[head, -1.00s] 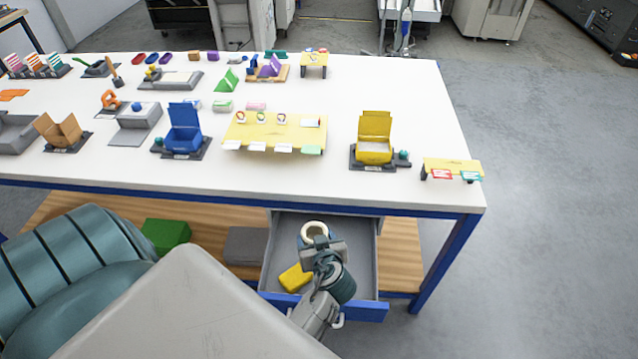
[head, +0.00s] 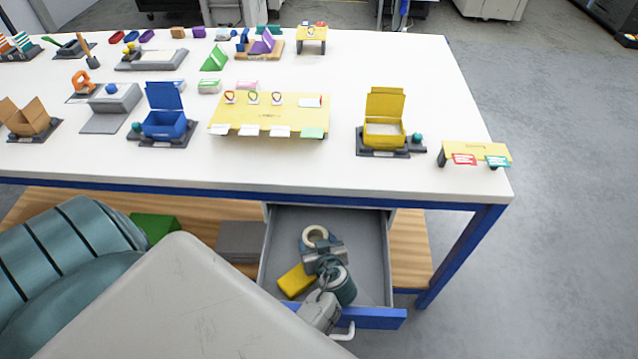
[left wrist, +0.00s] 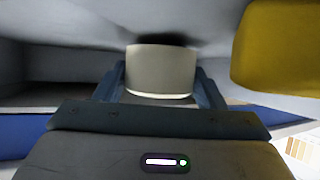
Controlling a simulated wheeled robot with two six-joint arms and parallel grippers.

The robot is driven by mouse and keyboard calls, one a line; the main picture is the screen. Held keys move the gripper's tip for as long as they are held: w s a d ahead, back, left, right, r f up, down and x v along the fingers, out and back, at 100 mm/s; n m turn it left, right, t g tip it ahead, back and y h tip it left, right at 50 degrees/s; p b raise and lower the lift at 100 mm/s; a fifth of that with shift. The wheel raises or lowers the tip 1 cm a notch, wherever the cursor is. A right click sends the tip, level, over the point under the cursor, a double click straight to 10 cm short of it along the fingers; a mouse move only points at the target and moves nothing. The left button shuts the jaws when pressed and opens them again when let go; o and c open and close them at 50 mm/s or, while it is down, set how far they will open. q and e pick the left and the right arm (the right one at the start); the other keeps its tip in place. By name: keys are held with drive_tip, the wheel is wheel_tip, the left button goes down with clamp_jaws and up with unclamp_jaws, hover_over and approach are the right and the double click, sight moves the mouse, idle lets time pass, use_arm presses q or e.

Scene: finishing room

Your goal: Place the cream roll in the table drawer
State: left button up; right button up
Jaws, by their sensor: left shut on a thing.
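The cream roll (head: 315,233) is a pale ring, seen over the open table drawer (head: 370,255). In the left wrist view the roll (left wrist: 160,72) sits between the two blue fingers of my left gripper (left wrist: 160,88). My left gripper (head: 318,246) is shut on it, inside the outline of the drawer. A dark shadow shows just behind the roll; I cannot tell whether it touches the drawer floor. The drawer has grey inner walls and a blue front (head: 375,318). My right gripper is not in view.
A yellow block (head: 297,281) lies in the drawer beside my gripper and also shows in the left wrist view (left wrist: 280,45). The white tabletop (head: 350,178) overhangs the drawer's back. A green box (head: 155,227) and grey box (head: 240,241) sit on the wooden shelf. The drawer's right side is clear.

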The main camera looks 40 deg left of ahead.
sight(319, 229)
use_arm(q)
drive_tip(key=w, duration=0.1)
drive_tip(key=a+p, duration=0.1)
drive_tip(key=w, duration=0.1)
drive_tip(key=shift+w+a+r, duration=0.25)
drive_tip(key=shift+w+r, duration=0.05)
drive_tip(key=shift+w, duration=0.05)
drive_tip(key=shift+w+a+f, duration=0.1)
drive_tip(key=shift+w+a, duration=0.3)
drive_tip(key=shift+w, duration=0.15)
drive_tip(key=w+a, duration=0.1)
drive_tip(key=w+a+p, duration=0.1)
drive_tip(key=w, duration=0.1)
drive_tip(key=shift+w, duration=0.15)
drive_tip(key=shift+d+f+b, duration=0.1)
drive_tip(key=shift+f+b, duration=0.25)
drive_tip(key=shift+f, duration=0.35)
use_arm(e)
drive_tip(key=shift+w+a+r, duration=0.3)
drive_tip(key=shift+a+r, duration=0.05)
use_arm(q)
drive_tip(key=shift+r, duration=0.1)
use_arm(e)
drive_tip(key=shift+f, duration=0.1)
use_arm(q)
drive_tip(key=o, duration=0.9)
drive_tip(key=shift+o, duration=0.5)
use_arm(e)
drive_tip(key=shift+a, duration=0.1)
